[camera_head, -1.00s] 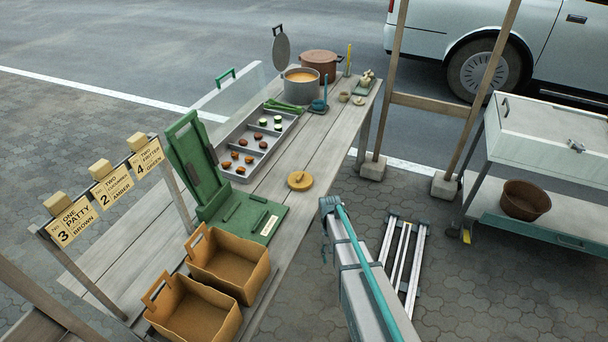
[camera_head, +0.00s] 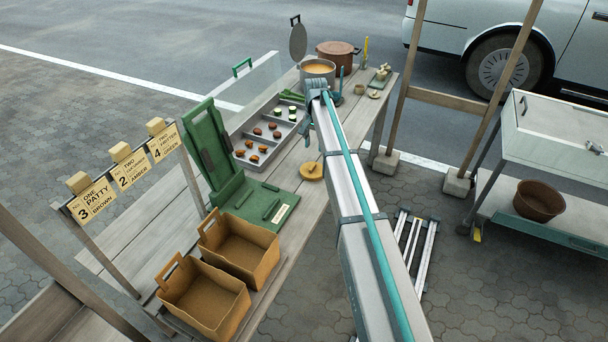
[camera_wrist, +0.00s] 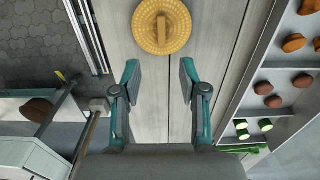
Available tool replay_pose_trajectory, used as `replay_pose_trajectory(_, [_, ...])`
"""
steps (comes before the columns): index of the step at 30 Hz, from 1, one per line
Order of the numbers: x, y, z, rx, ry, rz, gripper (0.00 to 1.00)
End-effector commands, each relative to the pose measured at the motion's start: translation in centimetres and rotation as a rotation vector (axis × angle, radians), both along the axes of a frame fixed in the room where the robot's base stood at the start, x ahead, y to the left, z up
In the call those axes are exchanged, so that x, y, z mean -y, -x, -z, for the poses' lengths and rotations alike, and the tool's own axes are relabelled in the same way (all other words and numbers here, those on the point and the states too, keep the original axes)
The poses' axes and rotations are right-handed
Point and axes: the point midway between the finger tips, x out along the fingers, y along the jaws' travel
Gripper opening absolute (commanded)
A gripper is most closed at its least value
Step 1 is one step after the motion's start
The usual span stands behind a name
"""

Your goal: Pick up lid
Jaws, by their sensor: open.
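A round yellow lid (camera_head: 312,171) with a bar handle lies flat on the wooden table in the head view. In the wrist view the yellow lid (camera_wrist: 161,24) is at the top centre, its handle running up and down the picture. My gripper (camera_wrist: 159,75) is open and empty, its two fingers on either side of the picture's middle and apart from the lid. In the head view my gripper (camera_head: 306,132) is above the table, just beyond the lid. A grey pot lid (camera_head: 298,42) stands upright beside the pot.
A compartment tray (camera_head: 240,152) with patties and green slices lies left of the lid. A green press (camera_head: 235,190) and two brown baskets (camera_head: 243,246) stand nearer. A soup pot (camera_head: 319,67) and a brown pot (camera_head: 337,51) stand at the far end. Bare planks surround the lid.

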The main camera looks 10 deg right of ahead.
Motion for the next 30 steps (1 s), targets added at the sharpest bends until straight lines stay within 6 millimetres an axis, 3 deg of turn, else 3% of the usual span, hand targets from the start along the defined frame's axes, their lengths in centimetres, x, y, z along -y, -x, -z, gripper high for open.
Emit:
replay_pose_trajectory(5, [-0.1, -0.1, 1.1, 0.001, -0.002, 0.010, 0.43])
replay_pose_trajectory(12, [-0.1, 0.0, 4.5, 0.001, -0.002, 0.008, 0.43])
replay_pose_trajectory(23, [-0.4, 0.2, 6.8, 0.000, -0.001, 0.007, 0.43])
replay_pose_trajectory(30, [-0.5, 0.3, 9.9, 0.001, -0.002, 0.007, 0.43])
